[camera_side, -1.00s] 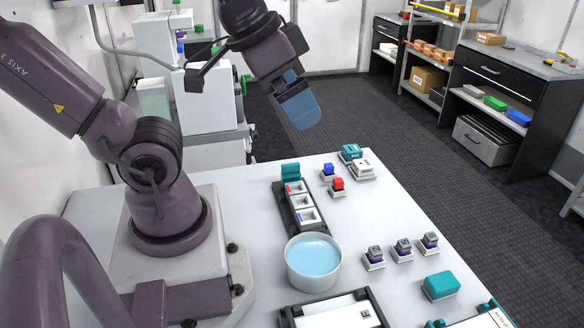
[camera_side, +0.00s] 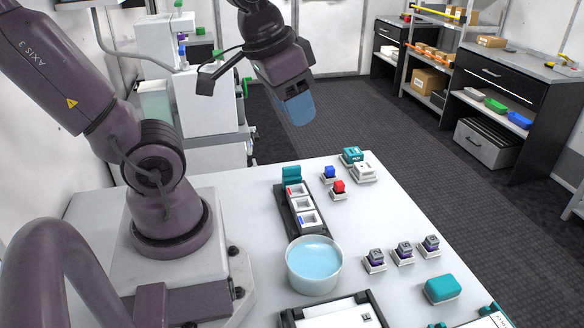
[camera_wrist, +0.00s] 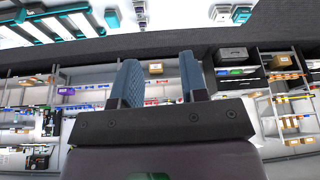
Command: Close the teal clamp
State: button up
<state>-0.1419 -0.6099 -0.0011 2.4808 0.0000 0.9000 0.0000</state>
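A teal part that looks like the clamp (camera_side: 291,173) stands raised at the far end of a dark rail (camera_side: 284,205) on the white table. The rail holds white square pieces with red and blue marks. My gripper (camera_side: 298,108) hangs in the air above and beyond the table's far edge, well apart from the clamp. Its blue fingers overlap in the side view. In the wrist view my gripper (camera_wrist: 161,80) shows two separate fingers with an empty gap between them. I cannot pick out the clamp for certain in the wrist view.
A white bowl of blue liquid (camera_side: 314,263) stands near the rail.

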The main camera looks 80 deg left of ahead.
jog(key=w+a+f+n+g, duration=0.1)
jog(key=w+a+f+g, duration=0.1)
jog(key=a+f, duration=0.3)
jog(key=w+a+f+n+g, duration=0.1)
jog(key=w+a+f+g, duration=0.1)
jog(key=a, duration=0.5)
jog(key=m, duration=0.4)
send_near(292, 167)
jog(key=shift+h, duration=0.3)
jog(key=f, duration=0.9)
jog(key=shift+a+f, duration=0.25)
jog(key=shift+f, duration=0.15)
jog(key=shift+c, duration=0.4)
